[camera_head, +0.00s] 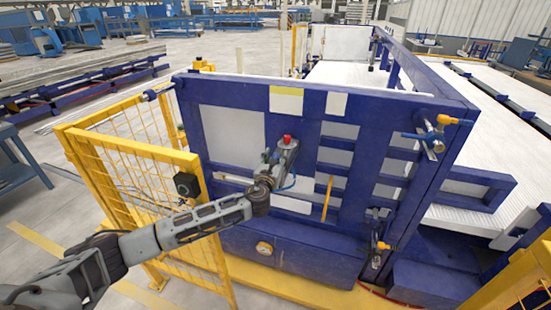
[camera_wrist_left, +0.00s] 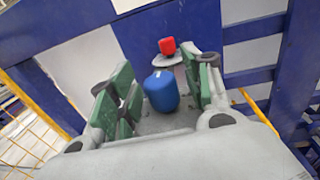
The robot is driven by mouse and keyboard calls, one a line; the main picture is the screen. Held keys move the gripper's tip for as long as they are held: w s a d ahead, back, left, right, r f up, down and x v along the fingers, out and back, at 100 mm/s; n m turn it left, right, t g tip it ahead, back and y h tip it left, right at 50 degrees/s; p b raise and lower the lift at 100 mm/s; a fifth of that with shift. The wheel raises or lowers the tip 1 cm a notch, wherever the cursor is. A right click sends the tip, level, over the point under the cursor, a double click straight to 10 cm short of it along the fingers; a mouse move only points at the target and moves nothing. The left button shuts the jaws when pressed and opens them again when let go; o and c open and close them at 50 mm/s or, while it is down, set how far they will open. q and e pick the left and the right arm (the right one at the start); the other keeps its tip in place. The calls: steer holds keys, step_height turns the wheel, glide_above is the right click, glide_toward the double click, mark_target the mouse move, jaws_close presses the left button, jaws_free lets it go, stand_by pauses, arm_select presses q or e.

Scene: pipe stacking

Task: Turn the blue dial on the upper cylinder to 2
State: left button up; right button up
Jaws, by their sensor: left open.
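In the left wrist view a blue dial (camera_wrist_left: 160,90) stands between the green-padded fingers of my left gripper (camera_wrist_left: 165,78). The fingers are spread on either side with a visible gap, and I see no grip on it. No number can be read on the dial. A red knob (camera_wrist_left: 167,46) on a grey mount is just beyond it. In the head view my left gripper (camera_head: 277,160) is at the front of the blue frame, just below the red knob (camera_head: 287,140). The dial is hidden or too small there. I cannot make out the cylinder clearly. My right gripper is not in view.
The blue frame (camera_head: 230,90) with pale panels stands upright before me. A yellow mesh fence (camera_head: 150,165) is close to my left arm. Fittings with yellow parts are at the frame's upper right (camera_head: 440,121) and lower right (camera_head: 382,246).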

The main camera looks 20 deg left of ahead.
arm_select(q)
steer(key=shift+c, duration=0.2)
steer(key=c, duration=1)
steer(key=shift+d+n+y+p, duration=0.1)
steer(key=shift+n+y+p, duration=0.35)
steer(key=shift+n+y, duration=0.35)
steer(key=shift+y, duration=0.6)
steer(key=shift+n+g+y+p, duration=0.7)
steer(key=shift+n+y, duration=0.7)
steer(key=shift+y, duration=0.5)
steer(key=shift+n+g+y, duration=1.2)
steer(key=shift+n+y, duration=0.1)
steer(key=shift+y, duration=0.4)
steer(key=shift+n+g+y, duration=1.1)
steer(key=shift+g+y, duration=0.1)
steer(key=shift+y, duration=0.1)
steer(key=shift+r+n+g+y, duration=0.1)
steer(key=shift+n+g+y, duration=0.3)
steer(key=shift+g, duration=0.1)
